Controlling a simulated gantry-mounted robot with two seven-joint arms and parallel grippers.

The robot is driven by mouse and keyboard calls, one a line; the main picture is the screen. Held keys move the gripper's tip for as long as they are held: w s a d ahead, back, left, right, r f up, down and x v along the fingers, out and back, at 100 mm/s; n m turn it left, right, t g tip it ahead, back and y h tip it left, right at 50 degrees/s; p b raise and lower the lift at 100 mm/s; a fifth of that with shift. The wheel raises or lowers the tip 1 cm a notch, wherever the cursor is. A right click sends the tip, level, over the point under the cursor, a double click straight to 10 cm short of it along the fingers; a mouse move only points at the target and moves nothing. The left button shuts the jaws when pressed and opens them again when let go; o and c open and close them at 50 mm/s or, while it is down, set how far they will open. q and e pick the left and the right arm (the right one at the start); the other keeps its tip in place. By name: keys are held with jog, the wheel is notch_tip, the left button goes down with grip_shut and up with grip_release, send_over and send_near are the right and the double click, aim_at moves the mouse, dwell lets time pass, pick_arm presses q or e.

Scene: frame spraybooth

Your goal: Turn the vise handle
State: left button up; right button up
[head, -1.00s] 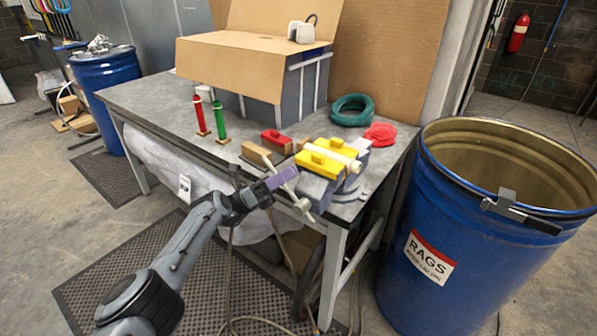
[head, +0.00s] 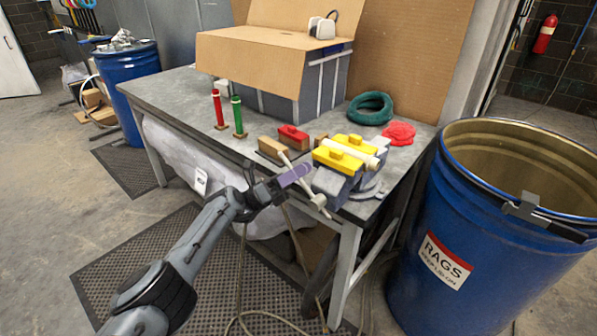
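The vise (head: 333,182) is mounted at the near right corner of the workbench, with yellow blocks (head: 346,148) on its jaws. Its pale handle bar (head: 311,191) slants at the front, upper end to the left and lower end to the right. My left gripper (head: 294,176), with purple fingers, is at the bar's middle, left of the vise front. The fingers overlap the bar in this view; I cannot tell whether they grip it or are apart from it. My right gripper is not in view.
A red block (head: 293,138), red (head: 219,110) and green (head: 238,117) upright tools, a teal coil (head: 370,108) and a red cloth (head: 399,133) are on the workbench (head: 175,92). A blue rag drum (head: 440,230) stands close on the right. A hose hangs below the bench.

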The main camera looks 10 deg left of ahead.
pick_arm(q)
jog(key=shift+f, duration=0.15)
jog(key=v, duration=1)
jog(key=shift+a+b, duration=0.3)
jog(key=shift+b, duration=0.1)
jog(key=shift+s+f, duration=0.1)
jog(key=shift+f, duration=0.05)
